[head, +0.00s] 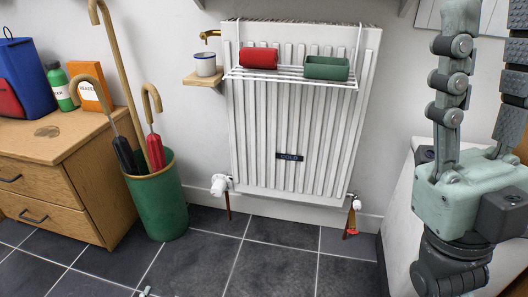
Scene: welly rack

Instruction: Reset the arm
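My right gripper (488,40) stands large at the right edge of the head view, pointing up. Its two jointed fingers are apart, with a clear gap and nothing between them. Its pale green palm is in front of a white surface, and the finger ends run to the top edge of the picture. My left gripper cannot be made out; only a tiny pale piece shows at the bottom edge, too small to identify.
A white radiator (290,120) carries a wire rack (290,78) with a red roll (259,58) and a green roll (327,68). A mug (205,65) sits on a small shelf. A green umbrella bin (158,205) stands beside a wooden cabinet (60,165). The tiled floor is clear.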

